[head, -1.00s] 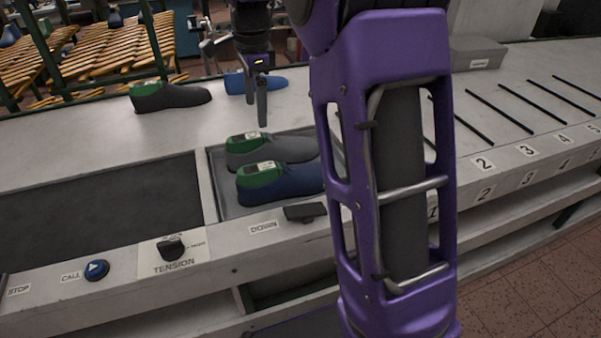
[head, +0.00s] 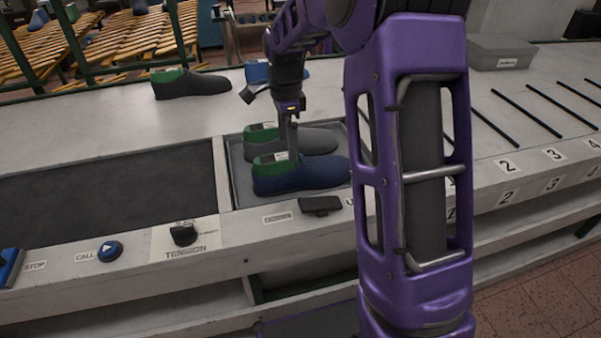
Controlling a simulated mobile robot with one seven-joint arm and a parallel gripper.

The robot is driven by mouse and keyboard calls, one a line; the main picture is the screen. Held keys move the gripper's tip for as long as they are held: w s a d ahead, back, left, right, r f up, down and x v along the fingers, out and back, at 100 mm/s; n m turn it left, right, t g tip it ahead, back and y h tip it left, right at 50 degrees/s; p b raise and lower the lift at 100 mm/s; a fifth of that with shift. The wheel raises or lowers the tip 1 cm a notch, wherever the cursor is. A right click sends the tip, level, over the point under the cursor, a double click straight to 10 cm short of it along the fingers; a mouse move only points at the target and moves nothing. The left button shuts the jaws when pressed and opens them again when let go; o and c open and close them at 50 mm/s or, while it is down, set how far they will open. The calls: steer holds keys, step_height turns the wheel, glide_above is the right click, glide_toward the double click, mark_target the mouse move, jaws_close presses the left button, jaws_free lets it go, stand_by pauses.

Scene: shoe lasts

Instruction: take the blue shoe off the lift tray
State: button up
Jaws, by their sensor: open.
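The blue shoe (head: 305,177) lies in the lift tray (head: 244,197), at its front side, with a green heel end and a white label at the left. A grey shoe (head: 312,141) with a green heel end lies just behind it in the same tray. My gripper (head: 292,156) is open and points down over the tray, with its fingertips at the upper edge of the blue shoe near its label. I cannot tell whether the fingers touch or straddle the shoe. My arm hides the tray's right side.
A dark grey shoe (head: 190,84) stands on the bench behind the tray, and a brighter blue shoe (head: 258,73) is partly hidden behind my arm. A dark belt (head: 110,187) runs left of the tray. A black lift switch (head: 320,206) sits at the front edge.

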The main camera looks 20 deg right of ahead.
mark_target(305, 167)
step_height(305, 167, down, 5)
steer(key=shift+s+f, duration=0.1)
steer(key=shift+c, duration=0.3)
jaws_close()
stand_by(0.4)
